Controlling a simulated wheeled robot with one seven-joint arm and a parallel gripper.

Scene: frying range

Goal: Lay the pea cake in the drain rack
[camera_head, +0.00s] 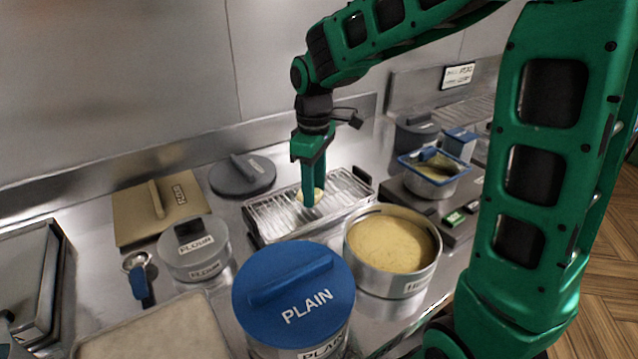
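The drain rack (270,217) is a shallow metal tray with a wire grid, in the middle of the counter. My gripper (309,202) points straight down over the middle of the rack, its green fingers low at the grid. A small pale yellow piece, which looks like the pea cake (318,194), shows at the fingertips. It is partly hidden by the fingers. I cannot tell whether the fingers grip it or whether it rests on the grid.
A pot of yellow batter (392,243) and a blue-lidded PLAIN pot (293,290) stand in front of the rack. A FLOUR tin (195,250), a tan lid (160,207) and a grey lid (242,175) lie left. A blue-rimmed container (435,178) stands right.

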